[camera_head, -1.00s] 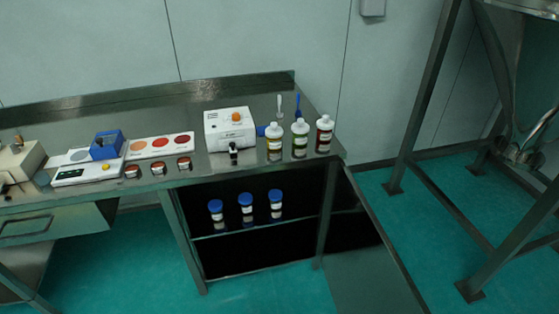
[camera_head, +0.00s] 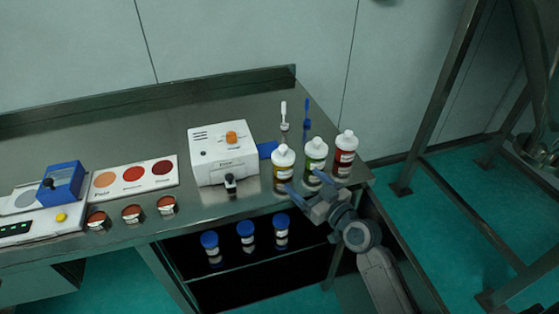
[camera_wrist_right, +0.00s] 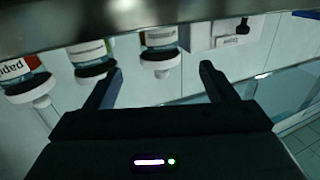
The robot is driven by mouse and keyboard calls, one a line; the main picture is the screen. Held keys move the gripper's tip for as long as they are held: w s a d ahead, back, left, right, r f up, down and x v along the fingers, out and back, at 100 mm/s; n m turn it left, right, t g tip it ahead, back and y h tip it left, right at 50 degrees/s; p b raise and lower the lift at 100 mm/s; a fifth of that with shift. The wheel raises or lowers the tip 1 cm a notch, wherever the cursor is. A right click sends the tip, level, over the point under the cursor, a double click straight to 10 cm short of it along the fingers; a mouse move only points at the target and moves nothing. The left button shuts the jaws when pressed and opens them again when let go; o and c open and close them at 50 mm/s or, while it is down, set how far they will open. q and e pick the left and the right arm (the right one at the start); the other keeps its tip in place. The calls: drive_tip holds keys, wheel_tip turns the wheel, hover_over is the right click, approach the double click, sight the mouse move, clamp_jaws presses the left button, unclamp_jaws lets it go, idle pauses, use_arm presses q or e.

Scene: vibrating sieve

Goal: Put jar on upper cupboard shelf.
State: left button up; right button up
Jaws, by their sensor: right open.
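Three blue-lidded jars, left (camera_head: 210,247), middle (camera_head: 246,236) and right (camera_head: 281,232), stand upright on the upper shelf (camera_head: 235,268) of the open cupboard below the counter. My right gripper (camera_head: 303,182) is open and empty at the counter's front edge, above and to the right of the right jar. Its fingers point toward the white-capped bottles. In the right wrist view, which looks upside down, the open fingers (camera_wrist_right: 160,88) flank the line to the yellow bottle (camera_wrist_right: 160,45), with a gap before it. No jar shows there. My left gripper is not in view.
Yellow (camera_head: 283,168), green (camera_head: 315,157) and red (camera_head: 345,152) bottles stand close together at the counter's right end. A white device (camera_head: 222,152) is left of them. Small open dishes (camera_head: 133,214) line the front. The cupboard door (camera_head: 400,240) stands open at right.

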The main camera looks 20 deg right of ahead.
sight(290, 168)
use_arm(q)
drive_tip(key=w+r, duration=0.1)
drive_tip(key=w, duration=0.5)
use_arm(e)
drive_tip(key=x, duration=0.3)
drive_tip(key=shift+d+r+p, duration=0.1)
drive_tip(key=shift+r+p, duration=0.05)
drive_tip(key=shift+p, duration=0.15)
drive_tip(key=x, duration=0.3)
drive_tip(key=shift+p, duration=0.4)
drive_tip(key=p+x, duration=0.1)
drive_tip(key=x, duration=0.3)
drive_tip(key=shift+p, duration=0.3)
drive_tip(key=shift+w+f, duration=0.3)
drive_tip(key=shift+w, duration=0.05)
drive_tip(key=shift+s, duration=0.1)
drive_tip(key=c, duration=0.5)
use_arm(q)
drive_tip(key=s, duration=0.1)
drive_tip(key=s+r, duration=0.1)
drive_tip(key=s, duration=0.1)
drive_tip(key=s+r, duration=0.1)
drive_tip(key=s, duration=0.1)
use_arm(e)
drive_tip(key=c, duration=0.7)
